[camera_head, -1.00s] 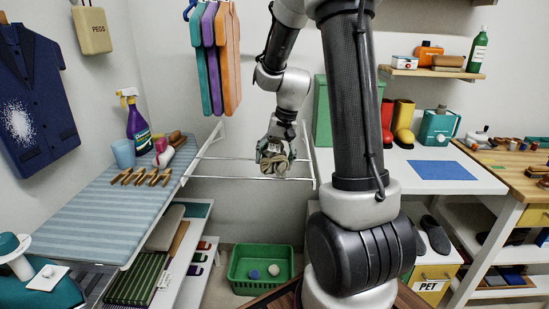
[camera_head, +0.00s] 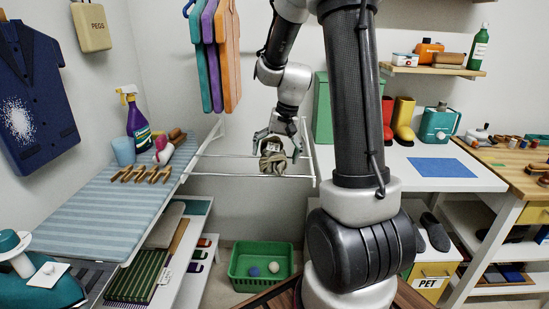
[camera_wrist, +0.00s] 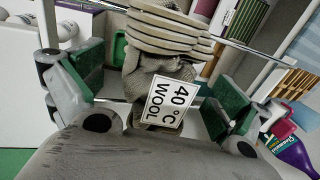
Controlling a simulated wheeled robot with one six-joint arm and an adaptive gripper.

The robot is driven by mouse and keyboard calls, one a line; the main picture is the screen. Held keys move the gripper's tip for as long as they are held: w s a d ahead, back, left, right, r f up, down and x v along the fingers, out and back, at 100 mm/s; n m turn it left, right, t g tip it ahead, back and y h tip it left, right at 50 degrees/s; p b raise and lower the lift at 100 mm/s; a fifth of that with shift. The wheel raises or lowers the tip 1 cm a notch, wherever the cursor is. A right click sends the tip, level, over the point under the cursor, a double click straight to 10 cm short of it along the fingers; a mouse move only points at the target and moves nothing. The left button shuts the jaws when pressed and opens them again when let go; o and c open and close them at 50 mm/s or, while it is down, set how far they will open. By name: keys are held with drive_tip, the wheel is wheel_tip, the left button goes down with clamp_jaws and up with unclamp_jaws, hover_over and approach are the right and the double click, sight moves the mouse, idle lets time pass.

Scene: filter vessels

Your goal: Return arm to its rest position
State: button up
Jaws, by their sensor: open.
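My gripper (camera_head: 277,146) is open at the wall drying rack in the head view, with its fingers spread to either side of a grey-beige knitted bundle (camera_head: 272,165). In the wrist view, my gripper (camera_wrist: 160,95) shows green finger pads apart, with gaps between them and the bundle (camera_wrist: 165,35). A white tag (camera_wrist: 162,102) on the bundle reads "40 °C WOOL". The bundle is at the rack's rails (camera_head: 240,177). My gripper partly hides it in the head view.
An ironing board (camera_head: 100,205) with clothes pegs and a purple spray bottle (camera_head: 137,122) stands left. A green basket (camera_head: 240,284) is on the floor. Right is a white table (camera_head: 400,168) with boots and a blue mat.

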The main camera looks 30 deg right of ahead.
drive_tip(key=v, duration=1)
drive_tip(key=shift+s+r, duration=0.1)
drive_tip(key=shift+r, duration=0.3)
drive_tip(key=shift+d, duration=0.15)
drive_tip(key=s+a+r+n+t+h, duration=0.1)
drive_tip(key=s+a+r+n, duration=0.1)
drive_tip(key=s, duration=0.8)
drive_tip(key=s+a+r+n+t+h, duration=0.1)
drive_tip(key=s+a+n, duration=0.4)
drive_tip(key=s, duration=0.6)
drive_tip(key=shift+r+t, duration=0.5)
